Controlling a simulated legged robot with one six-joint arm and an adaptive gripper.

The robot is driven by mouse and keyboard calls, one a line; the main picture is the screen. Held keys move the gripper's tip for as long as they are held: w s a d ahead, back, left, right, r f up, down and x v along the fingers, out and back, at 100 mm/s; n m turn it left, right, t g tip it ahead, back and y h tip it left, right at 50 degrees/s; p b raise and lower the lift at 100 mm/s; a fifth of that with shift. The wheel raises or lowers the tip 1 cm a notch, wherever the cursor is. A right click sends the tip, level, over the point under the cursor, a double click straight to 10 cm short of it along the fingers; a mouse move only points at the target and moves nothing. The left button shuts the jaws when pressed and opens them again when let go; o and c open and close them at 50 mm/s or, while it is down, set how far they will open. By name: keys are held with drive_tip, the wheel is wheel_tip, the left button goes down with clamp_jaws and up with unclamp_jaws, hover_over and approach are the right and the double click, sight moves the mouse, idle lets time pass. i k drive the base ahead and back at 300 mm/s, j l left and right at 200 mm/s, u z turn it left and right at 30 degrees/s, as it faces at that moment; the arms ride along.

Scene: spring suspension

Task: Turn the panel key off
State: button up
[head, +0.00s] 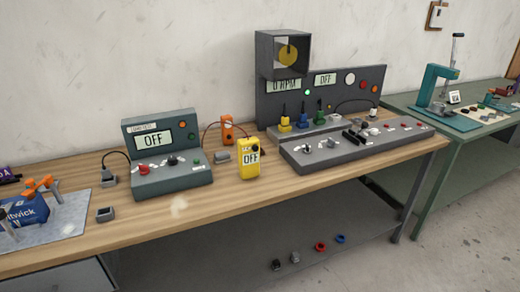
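A large dark grey panel (345,90) stands at the back of the wooden bench, with a sloped control console (350,152) in front of it. Its upright face has a display reading OFF (325,79), another that seems to read 0 RPM (284,86), a lit green lamp (307,92) and red and orange buttons. The console carries small dark and light knobs (307,146), black levers (354,136) and red buttons. Which of these is the key, and how it is turned, is too small to tell. My gripper is not in view.
A smaller grey-green console (168,155) with an OFF display stands left on the wooden bench (225,203). A yellow meter (249,158) reading OFF stands between the consoles. A green bench (470,140) adjoins at right. Caps lie on the lower shelf (300,235).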

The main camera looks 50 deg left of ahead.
sight(307, 151)
drive_tip(key=u, duration=1.45)
drive_tip(key=i+l+u, duration=0.1)
drive_tip(key=i+l, duration=0.15)
drive_tip(key=i, duration=0.35)
drive_tip(key=i+l+u, duration=0.1)
drive_tip(key=i+l, duration=0.25)
drive_tip(key=i, duration=0.2)
drive_tip(key=i+l+u, duration=0.1)
drive_tip(key=i+l, duration=0.25)
drive_tip(key=i, duration=0.25)
drive_tip(key=i+l+u, duration=0.1)
drive_tip(key=i+l, duration=0.3)
drive_tip(key=i, duration=0.15)
